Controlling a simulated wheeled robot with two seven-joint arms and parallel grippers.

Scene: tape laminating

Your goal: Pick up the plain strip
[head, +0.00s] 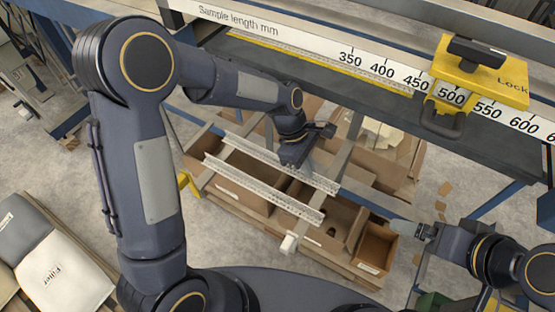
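I cannot pick out the plain strip for certain in the head view. My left gripper (293,156) points down over the open cardboard bins, close to the far metal rail. Its fingertips are dark and small, and I cannot tell whether they are open or shut or whether anything is between them. My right gripper (410,228) comes in from the lower right, with a pale grey piece at its tip, beside the small right-hand bin. I cannot tell whether that piece is its fingers or something held.
Two perforated metal rails (262,188) run across above the cardboard bins (243,192). A small bin (376,249) stands at the right end. The bench with a ruler (400,78) and yellow lock slider (490,85) spans the top. Filler sacks (62,270) lie lower left.

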